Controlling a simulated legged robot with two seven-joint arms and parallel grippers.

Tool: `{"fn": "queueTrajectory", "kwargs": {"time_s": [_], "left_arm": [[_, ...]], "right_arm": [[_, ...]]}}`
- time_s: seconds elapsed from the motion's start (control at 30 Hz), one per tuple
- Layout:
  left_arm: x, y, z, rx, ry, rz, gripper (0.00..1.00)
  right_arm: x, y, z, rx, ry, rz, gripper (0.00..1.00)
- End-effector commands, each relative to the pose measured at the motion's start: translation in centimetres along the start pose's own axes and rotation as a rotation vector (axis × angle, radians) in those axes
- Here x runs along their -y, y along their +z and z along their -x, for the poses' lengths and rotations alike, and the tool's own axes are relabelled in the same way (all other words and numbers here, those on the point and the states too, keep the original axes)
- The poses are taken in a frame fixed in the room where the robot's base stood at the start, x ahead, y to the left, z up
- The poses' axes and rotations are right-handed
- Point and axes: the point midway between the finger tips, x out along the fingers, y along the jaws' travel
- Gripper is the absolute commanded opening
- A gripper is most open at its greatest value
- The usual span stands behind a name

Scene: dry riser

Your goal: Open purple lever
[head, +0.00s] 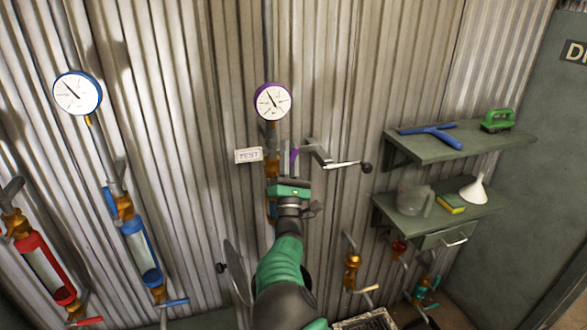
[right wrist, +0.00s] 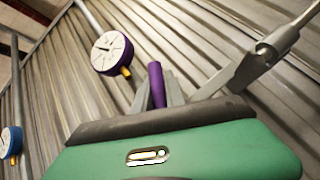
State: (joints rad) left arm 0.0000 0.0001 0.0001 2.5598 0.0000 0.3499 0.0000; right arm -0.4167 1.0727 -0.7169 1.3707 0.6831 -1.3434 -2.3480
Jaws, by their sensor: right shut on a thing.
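The purple lever (right wrist: 157,83) stands up between the fingers of my right gripper (right wrist: 160,100) in the right wrist view. In the head view only a short bit of the purple lever (head: 293,156) shows above my right gripper (head: 289,172), below the purple-rimmed gauge (head: 272,101). The right gripper is shut on the lever. The gripper body hides the lower part of the lever and most of its valve. The purple-rimmed gauge also shows in the wrist view (right wrist: 112,53). My left gripper is not in view.
A crank handle (head: 342,164) sticks out just right of the gripper. A TEST sign (head: 248,155) is at its left. A blue tube (head: 141,252) and a red tube (head: 45,270) stand further left. A shelf (head: 470,147) with a blue tool is at right.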

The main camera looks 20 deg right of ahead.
Motion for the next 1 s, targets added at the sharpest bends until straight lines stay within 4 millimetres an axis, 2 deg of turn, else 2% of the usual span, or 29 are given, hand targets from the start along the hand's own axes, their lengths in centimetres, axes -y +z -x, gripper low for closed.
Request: {"fn": "queueTrajectory", "kwargs": {"time_s": [0.03,0.1,0.4,0.63,1.0], "left_arm": [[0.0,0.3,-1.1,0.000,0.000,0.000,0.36],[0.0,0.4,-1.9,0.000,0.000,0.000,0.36],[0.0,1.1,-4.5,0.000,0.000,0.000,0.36],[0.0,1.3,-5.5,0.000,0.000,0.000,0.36],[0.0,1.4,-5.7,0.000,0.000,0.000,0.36]], "right_arm": [[-0.4,0.6,-0.3,0.013,0.037,0.030,0.00],[-0.9,0.5,-0.4,0.001,0.079,0.075,0.00],[-3.0,0.0,-0.4,-0.041,0.224,0.221,0.00],[-4.0,-0.2,-0.4,-0.057,0.284,0.281,0.00],[-4.4,-0.2,-0.6,-0.064,0.306,0.303,0.00]]}}
